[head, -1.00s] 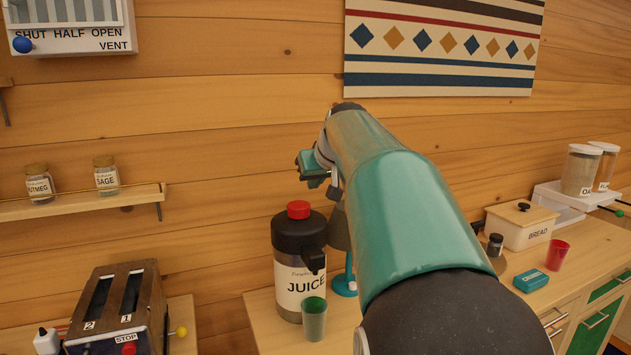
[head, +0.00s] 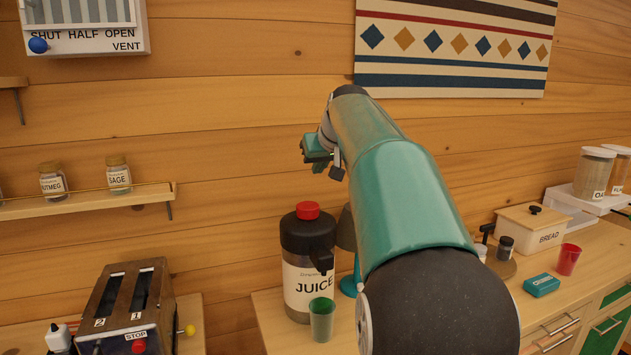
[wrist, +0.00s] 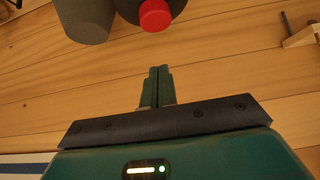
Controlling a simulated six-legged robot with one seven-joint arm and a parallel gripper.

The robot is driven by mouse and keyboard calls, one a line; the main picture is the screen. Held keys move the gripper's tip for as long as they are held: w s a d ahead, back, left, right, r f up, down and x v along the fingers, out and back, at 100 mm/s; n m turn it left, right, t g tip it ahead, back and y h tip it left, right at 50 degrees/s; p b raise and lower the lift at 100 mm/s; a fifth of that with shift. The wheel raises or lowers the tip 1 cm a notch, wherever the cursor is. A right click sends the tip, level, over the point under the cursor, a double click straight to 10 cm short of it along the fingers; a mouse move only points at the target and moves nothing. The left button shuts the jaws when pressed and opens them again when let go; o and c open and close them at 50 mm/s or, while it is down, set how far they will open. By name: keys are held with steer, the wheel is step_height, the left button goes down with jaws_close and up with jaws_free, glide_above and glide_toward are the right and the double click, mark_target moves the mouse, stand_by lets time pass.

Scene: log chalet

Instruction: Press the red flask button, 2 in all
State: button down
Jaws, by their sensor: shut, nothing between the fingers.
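The juice flask (head: 309,262) is a dark jug with a black top and a "JUICE" label, standing upright on the counter. Its red button (head: 307,210) is on top. In the wrist view the red button (wrist: 155,15) is at the top edge, beyond my fingertips and apart from them. My gripper (wrist: 159,72) is shut and empty. In the head view my gripper (head: 312,150) is above the flask, close to the wall, with its fingers partly hidden.
A green cup (head: 321,320) stands in front of the flask. A teal lamp (head: 347,240) is close behind at its right, partly covered by my arm. A toaster (head: 128,305) is at lower left, below a spice shelf (head: 90,201). A bread box (head: 530,232) is at right.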

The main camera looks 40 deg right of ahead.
glide_above(310, 207)
steer(key=s, duration=0.1)
step_height(310, 207, down, 6)
steer(key=shift+a+r, duration=0.1)
steer(key=shift+a, duration=0.05)
steer(key=f, duration=0.3)
steer(key=shift+w+f, duration=0.2)
steer(key=shift+f, duration=0.05)
steer(key=shift+w+f, duration=0.1)
steer(key=shift+f, duration=0.45)
steer(key=shift+f, duration=0.1)
steer(key=shift+f, duration=1.25)
